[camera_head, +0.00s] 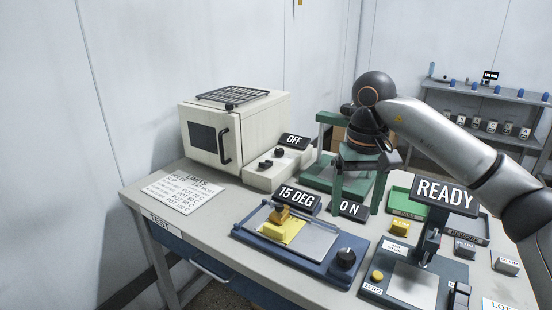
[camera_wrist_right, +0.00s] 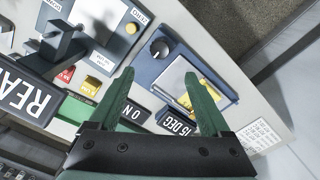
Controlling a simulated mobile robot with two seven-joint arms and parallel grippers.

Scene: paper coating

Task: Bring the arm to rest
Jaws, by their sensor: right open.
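My right gripper (camera_head: 357,199) points down over the back middle of the table, behind the ON sign (camera_head: 352,209). Its two green fingers are apart and hold nothing; they also show open in the right wrist view (camera_wrist_right: 158,76). In that view the blue plate device (camera_wrist_right: 222,85) lies below and beyond the fingers, and the right-hand finger hides part of its yellow block. My right arm comes in from the right over the table. My left gripper is not in view.
An oven (camera_head: 205,140) stands at the back left by a limits sheet (camera_head: 182,191). The blue coater (camera_head: 325,262) bears a yellow block (camera_head: 283,231) at the front middle. A READY sign (camera_head: 445,194) rises above a press at right. Shelves (camera_head: 480,92) stand behind.

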